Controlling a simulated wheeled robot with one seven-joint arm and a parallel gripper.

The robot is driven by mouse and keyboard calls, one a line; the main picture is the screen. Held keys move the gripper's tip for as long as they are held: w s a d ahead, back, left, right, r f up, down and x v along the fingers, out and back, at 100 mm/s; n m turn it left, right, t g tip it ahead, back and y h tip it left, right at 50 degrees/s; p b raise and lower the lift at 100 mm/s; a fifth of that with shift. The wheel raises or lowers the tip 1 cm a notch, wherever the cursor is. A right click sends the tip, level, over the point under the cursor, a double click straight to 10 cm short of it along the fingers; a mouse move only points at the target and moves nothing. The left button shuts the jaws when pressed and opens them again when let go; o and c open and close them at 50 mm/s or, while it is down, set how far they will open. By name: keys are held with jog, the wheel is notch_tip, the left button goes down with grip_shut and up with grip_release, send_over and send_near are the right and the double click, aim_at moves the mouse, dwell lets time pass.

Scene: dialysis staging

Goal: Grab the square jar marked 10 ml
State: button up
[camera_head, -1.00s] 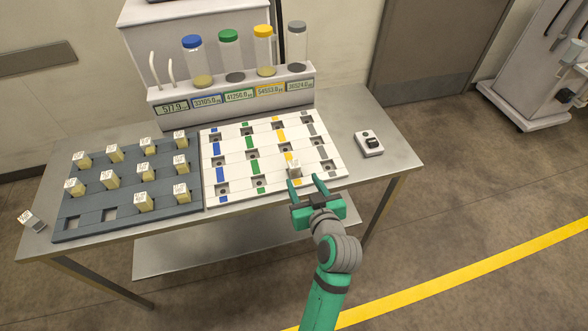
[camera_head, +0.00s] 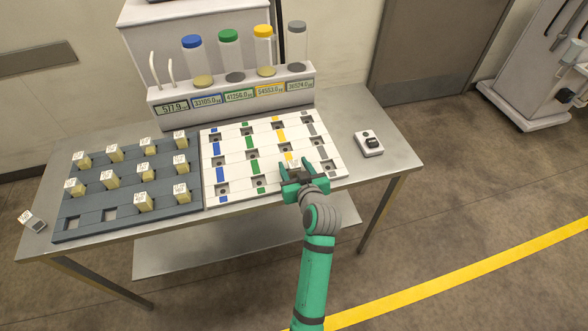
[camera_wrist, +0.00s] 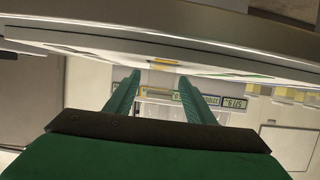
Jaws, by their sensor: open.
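Small square jars with white marked tops and yellowish bodies (camera_head: 145,202) stand in the dark grey tray (camera_head: 128,228) at left in the head view. Their markings are too small to read. My gripper (camera_head: 293,167) is open at the front right part of the white board (camera_head: 236,198). A pale bit of a jar (camera_head: 284,166) shows at its fingers, mostly hidden. I cannot tell whether the jar stands between them. In the wrist view my two green fingers (camera_wrist: 160,88) are apart, level with the board, and no jar is clear between them.
A rack with displays (camera_head: 238,96) and several capped cylinders stands behind the board. A small white device (camera_head: 369,143) sits at right on the metal table (camera_head: 392,158). A small white and grey piece (camera_head: 33,221) lies at the left edge. Two front tray slots are empty.

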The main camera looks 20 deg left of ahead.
jog(key=c, duration=1.2)
jog(key=shift+o, duration=0.2)
jog(key=shift+r, duration=0.15)
